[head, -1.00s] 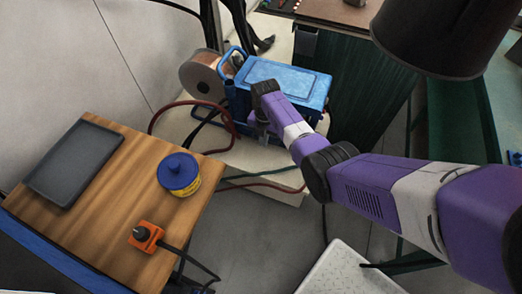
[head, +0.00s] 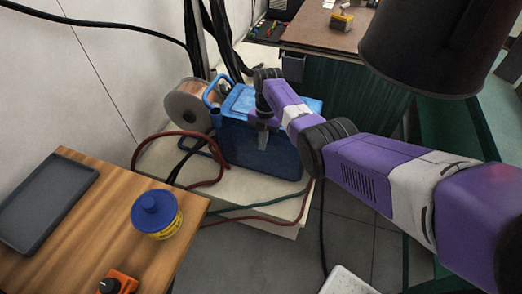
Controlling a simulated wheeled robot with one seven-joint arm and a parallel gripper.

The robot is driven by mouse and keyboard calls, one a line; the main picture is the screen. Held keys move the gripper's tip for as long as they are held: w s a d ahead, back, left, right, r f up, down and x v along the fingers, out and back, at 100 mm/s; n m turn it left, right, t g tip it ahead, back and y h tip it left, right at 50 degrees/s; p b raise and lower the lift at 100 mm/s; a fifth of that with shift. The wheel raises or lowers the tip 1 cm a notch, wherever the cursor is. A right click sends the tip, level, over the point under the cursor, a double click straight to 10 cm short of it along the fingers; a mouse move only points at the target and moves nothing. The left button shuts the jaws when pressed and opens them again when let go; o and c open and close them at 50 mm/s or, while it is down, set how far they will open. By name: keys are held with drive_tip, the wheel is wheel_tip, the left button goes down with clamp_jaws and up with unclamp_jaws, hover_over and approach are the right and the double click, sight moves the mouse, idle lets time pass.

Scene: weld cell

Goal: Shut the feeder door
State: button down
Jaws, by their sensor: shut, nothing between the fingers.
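The wire feeder (head: 232,148) is a blue box on a pale platform, left of centre in the head view. A copper wire spool (head: 188,105) is at its left, beside a blue tubular handle. Its broad front side is blue; I cannot tell whether this is the door or how far the door stands from its frame. My arm hides much of the top and the right part. My gripper (head: 263,138) points down in front of the box's upper front side, shut and empty. Whether it touches the box is unclear.
A wooden table (head: 110,215) at lower left holds a grey tray (head: 45,203), a blue-lidded yellow tin (head: 157,214) and an orange device (head: 118,283). Red and dark hoses (head: 205,180) loop beside the feeder. A dark green-sided bench (head: 345,105) stands behind. Grey floor is open in front.

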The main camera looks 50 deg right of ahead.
drive_tip(key=shift+w+d+r, duration=0.15)
drive_tip(key=shift+d, duration=0.25)
drive_tip(key=shift+w+d+r, duration=0.1)
drive_tip(key=shift+d+r, duration=0.05)
drive_tip(key=shift+d, duration=0.2)
drive_tip(key=shift+w+d+r, duration=0.1)
drive_tip(key=shift+d+r, duration=0.05)
drive_tip(key=shift+r, duration=0.05)
wheel_tip(320, 180, up, 7)
drive_tip(key=p, duration=0.1)
drive_tip(key=shift+f, duration=0.15)
